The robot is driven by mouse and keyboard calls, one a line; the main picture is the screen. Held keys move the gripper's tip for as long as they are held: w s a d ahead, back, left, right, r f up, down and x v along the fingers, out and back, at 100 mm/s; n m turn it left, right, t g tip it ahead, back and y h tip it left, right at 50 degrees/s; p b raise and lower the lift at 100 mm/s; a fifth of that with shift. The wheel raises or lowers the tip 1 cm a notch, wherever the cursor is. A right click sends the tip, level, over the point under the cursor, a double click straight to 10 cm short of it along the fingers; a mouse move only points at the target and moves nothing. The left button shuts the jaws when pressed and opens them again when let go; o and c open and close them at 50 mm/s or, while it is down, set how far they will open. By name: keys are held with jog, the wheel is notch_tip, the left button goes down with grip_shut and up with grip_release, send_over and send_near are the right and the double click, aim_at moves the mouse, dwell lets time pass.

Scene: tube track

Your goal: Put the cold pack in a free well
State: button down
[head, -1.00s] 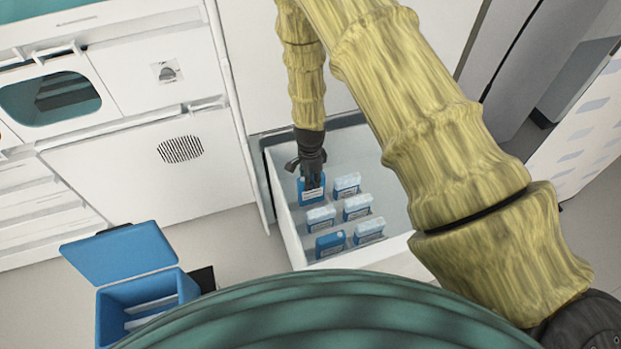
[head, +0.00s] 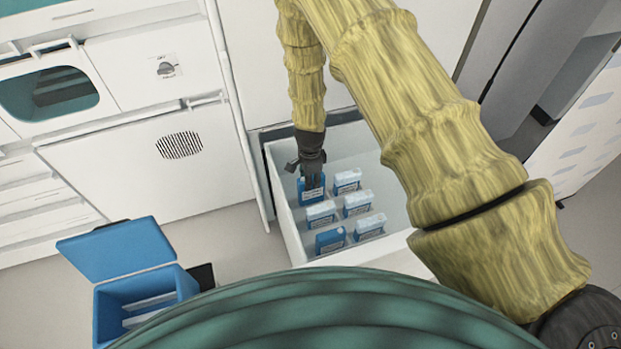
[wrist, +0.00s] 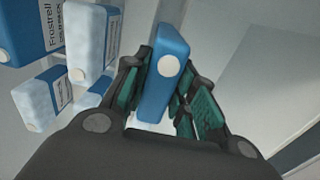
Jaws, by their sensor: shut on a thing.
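My gripper (head: 312,180) points down into the open white drawer (head: 281,197) and is shut on a blue cold pack (head: 311,195) at the drawer's back left. In the wrist view the blue pack (wrist: 164,68) stands between the green finger pads, with a pale round spot on its end. I cannot tell whether its base touches the drawer floor. Several other packs stand in the drawer: frosted ones, such as this frosted pack (head: 357,204), and a plainer blue pack (head: 330,241) at the front left.
A blue box (head: 118,299) with its lid (head: 117,252) open stands on the floor at lower left, with pale strips inside. White cabinets (head: 120,165) rise left of the drawer. The drawer walls surround the packs closely. Bare drawer floor shows at the right.

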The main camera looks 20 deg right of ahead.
jog(key=shift+f, duration=0.15)
jog(key=shift+f+b, duration=0.75)
jog(key=shift+f, duration=0.65)
jog(key=shift+f, duration=0.25)
jog(key=c, duration=1.1)
grip_release()
jog(key=shift+r, duration=6)
